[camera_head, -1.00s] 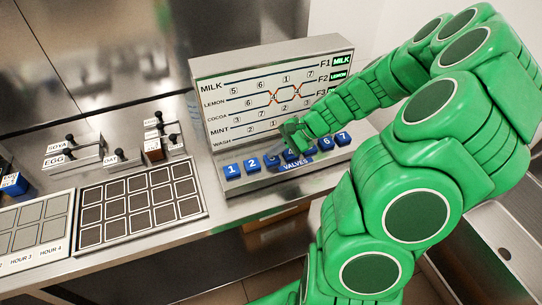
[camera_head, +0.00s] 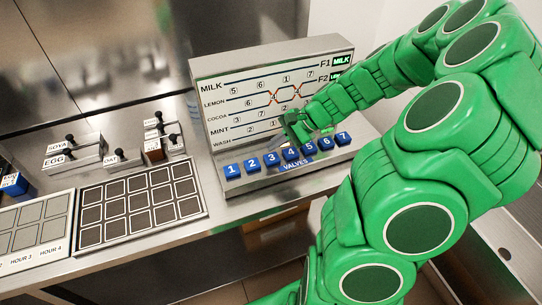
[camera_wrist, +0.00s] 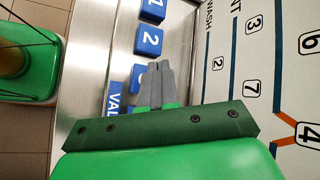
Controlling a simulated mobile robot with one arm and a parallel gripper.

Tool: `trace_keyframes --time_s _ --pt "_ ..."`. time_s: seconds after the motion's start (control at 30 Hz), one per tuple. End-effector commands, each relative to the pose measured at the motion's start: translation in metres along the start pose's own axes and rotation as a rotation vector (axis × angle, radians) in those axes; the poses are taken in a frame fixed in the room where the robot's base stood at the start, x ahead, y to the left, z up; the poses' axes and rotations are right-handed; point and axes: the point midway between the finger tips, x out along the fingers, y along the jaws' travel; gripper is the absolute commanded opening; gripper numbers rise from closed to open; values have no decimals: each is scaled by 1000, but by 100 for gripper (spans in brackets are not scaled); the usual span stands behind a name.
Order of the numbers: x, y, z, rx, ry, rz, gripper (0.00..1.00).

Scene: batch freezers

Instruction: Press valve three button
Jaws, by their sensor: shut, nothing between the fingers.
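The blue valve button 3 (camera_head: 271,159) sits in the row of numbered buttons on the sloped base of the valve panel (camera_head: 240,181). It shows fully in the head view. In the wrist view button 3 (camera_wrist: 137,77) is mostly hidden behind my fingers, while button 2 (camera_wrist: 149,40) and button 1 (camera_wrist: 153,8) are clear. My gripper (camera_head: 285,142) is above and behind buttons 3 and 4, in front of the diagram. Its grey fingers (camera_wrist: 159,72) are together, shut and empty. They look apart from button 3. I cannot tell whether the button is pushed in.
Button 4 (camera_head: 291,153) is close beside button 3. The upright diagram face (camera_head: 235,112) stands close behind my gripper. A tray of dark squares (camera_head: 140,203) and levers (camera_head: 70,153) are to the left.

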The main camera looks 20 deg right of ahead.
Motion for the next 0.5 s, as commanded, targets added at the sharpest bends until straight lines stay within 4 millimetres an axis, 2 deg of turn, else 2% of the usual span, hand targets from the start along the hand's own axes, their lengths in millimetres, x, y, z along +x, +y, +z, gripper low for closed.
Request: trace_keyframes --time_s 0.5 --pt "-27 -20 20 -1 2 1 0"
